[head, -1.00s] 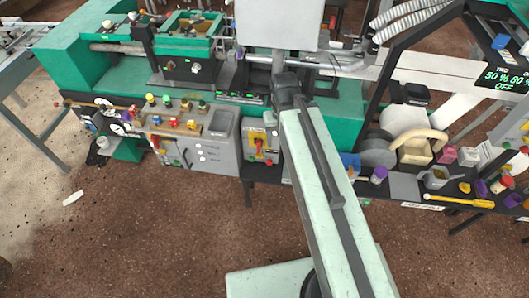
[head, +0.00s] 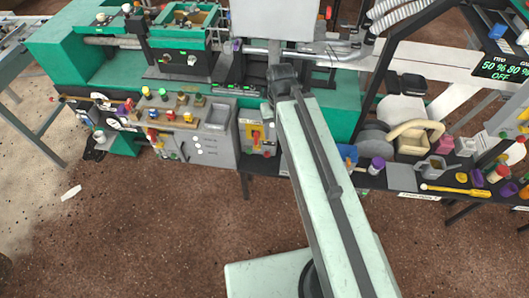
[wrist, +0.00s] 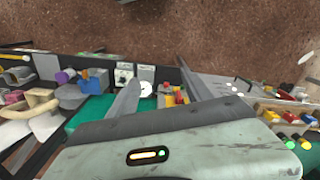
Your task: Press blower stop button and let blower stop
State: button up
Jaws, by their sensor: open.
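My gripper (wrist: 158,72) is open and empty in the wrist view, its two grey fingers spread apart. Past the fingers are two small pale switch plates (wrist: 124,76) on a dark edge and a grey panel with yellow and red parts (wrist: 173,97). A round white spot shows beside the left finger. In the head view, a grey panel with a yellow and red part (head: 256,135) stands just left of my arm. My arm hides what lies behind it, and my gripper is not visible there. I cannot tell which control is the blower stop button.
A green machine (head: 60,45) spans the back. A control cabinet with several coloured buttons (head: 190,148) stands left of my arm. A dark shelf at right carries tools and a yellow-handled tool (head: 455,190). A hanging display (head: 497,70) reads 50 %, 80 % and OFF.

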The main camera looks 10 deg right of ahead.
jog(key=shift+c, duration=0.4)
grip_shut()
dwell(1.6)
